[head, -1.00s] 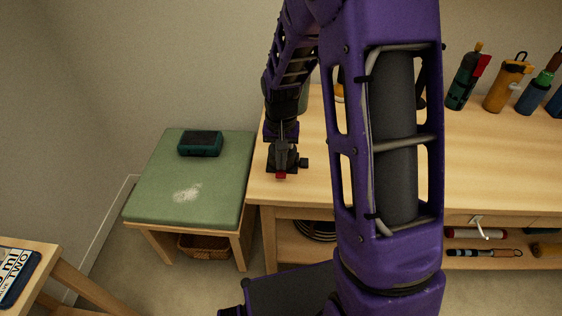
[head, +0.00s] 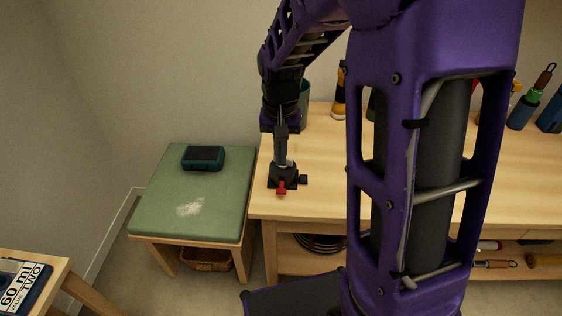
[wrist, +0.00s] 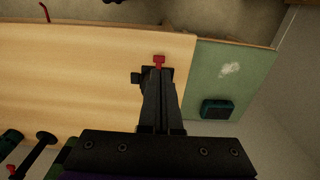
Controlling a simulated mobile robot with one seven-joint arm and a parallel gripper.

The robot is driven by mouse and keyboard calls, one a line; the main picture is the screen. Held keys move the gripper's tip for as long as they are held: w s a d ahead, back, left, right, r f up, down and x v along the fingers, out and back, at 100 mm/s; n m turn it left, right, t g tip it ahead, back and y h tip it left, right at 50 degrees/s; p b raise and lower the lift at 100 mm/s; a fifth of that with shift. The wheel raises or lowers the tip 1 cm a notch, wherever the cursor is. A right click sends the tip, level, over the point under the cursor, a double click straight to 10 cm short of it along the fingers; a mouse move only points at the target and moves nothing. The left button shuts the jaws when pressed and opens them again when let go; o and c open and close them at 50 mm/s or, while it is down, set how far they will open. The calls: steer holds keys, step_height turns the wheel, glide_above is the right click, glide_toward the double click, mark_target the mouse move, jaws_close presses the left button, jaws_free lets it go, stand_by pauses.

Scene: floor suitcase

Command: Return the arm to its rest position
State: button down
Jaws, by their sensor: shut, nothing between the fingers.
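My gripper (head: 283,162) hangs pointing down over the left front corner of the wooden workbench (head: 315,190). Its long dark fingers are together and empty; they also show in the wrist view (wrist: 159,74). Just beyond the fingertips, a small black clamp-like object (head: 287,180) with a red part (head: 281,188) stands at the bench corner. It also shows in the wrist view (wrist: 138,78). I cannot tell whether the fingertips touch it. My purple arm is bent, and its large link covers much of the bench in the head view.
A green-topped stool (head: 215,215) with a teal case (head: 203,158) stands left of the bench, with a wicker basket (head: 207,260) below. Bottles and tools, including a yellow-black one (head: 339,92), line the bench's back. Another wooden table (head: 60,268) is at lower left.

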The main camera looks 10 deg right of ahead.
steer(key=shift+s+r, duration=0.15)
steer(key=shift+r, duration=0.25)
